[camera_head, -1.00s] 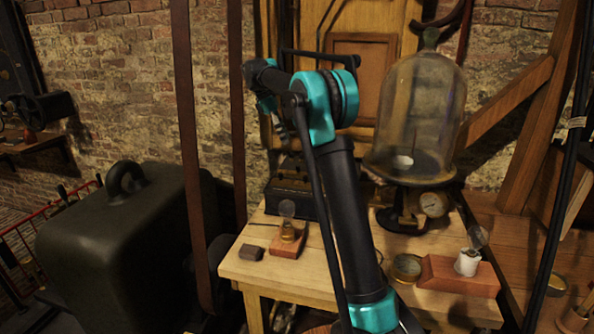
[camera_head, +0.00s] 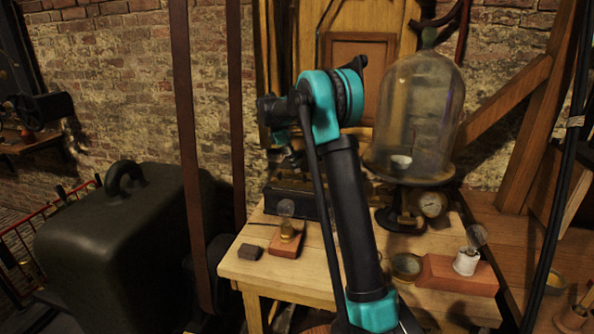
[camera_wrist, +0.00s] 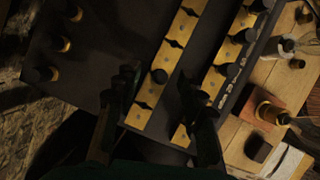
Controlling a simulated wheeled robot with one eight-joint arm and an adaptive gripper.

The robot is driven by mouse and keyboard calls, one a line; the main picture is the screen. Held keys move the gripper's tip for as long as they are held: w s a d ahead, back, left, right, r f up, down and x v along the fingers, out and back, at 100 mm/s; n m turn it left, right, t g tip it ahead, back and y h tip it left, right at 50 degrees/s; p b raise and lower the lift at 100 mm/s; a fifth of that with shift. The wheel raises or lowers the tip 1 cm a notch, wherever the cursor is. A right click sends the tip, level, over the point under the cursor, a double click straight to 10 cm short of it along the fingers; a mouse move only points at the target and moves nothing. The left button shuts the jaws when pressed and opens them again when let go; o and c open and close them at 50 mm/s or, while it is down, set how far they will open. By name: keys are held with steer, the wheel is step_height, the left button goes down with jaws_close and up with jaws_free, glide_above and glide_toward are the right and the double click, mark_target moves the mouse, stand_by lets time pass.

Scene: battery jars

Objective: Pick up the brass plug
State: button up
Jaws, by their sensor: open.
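In the wrist view, a dark box (camera_wrist: 97,32) carries rows of brass blocks with several dark-knobbed plugs. I cannot tell which plug is the brass plug of the task. My gripper (camera_wrist: 158,88) is open and empty above the box; the height of its tips over the knobs is unclear. In the head view, the box (camera_head: 284,200) stands at the back left of the wooden table, with my gripper (camera_head: 288,157) over it, small and dark.
A small bulb on a wooden base (camera_head: 286,246) and a dark block (camera_head: 251,251) are in front of the box on the table (camera_head: 290,275). A glass bell jar (camera_head: 414,115) stands to the right. A bulb in a white holder (camera_head: 467,261) sits at the front right.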

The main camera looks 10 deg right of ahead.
steer(key=shift+c, duration=0.5)
jaws_close()
steer(key=shift+r, duration=0.1)
step_height(320, 180, up, 19)
steer(key=shift+s+a+f+n+t+y, duration=0.15)
steer(key=shift+s+a+f+n+t, duration=0.35)
steer(key=shift+s+f+n, duration=1.6)
steer(key=shift+s+a+f+n+t+y, duration=0.1)
steer(key=shift+s+a+f+n+t, duration=0.5)
steer(key=shift+f, duration=2.85)
steer(key=shift+s+a+f+n+t+y, duration=0.2)
steer(key=shift+s+f+n+t, duration=0.65)
steer(key=shift+f+n, duration=1.45)
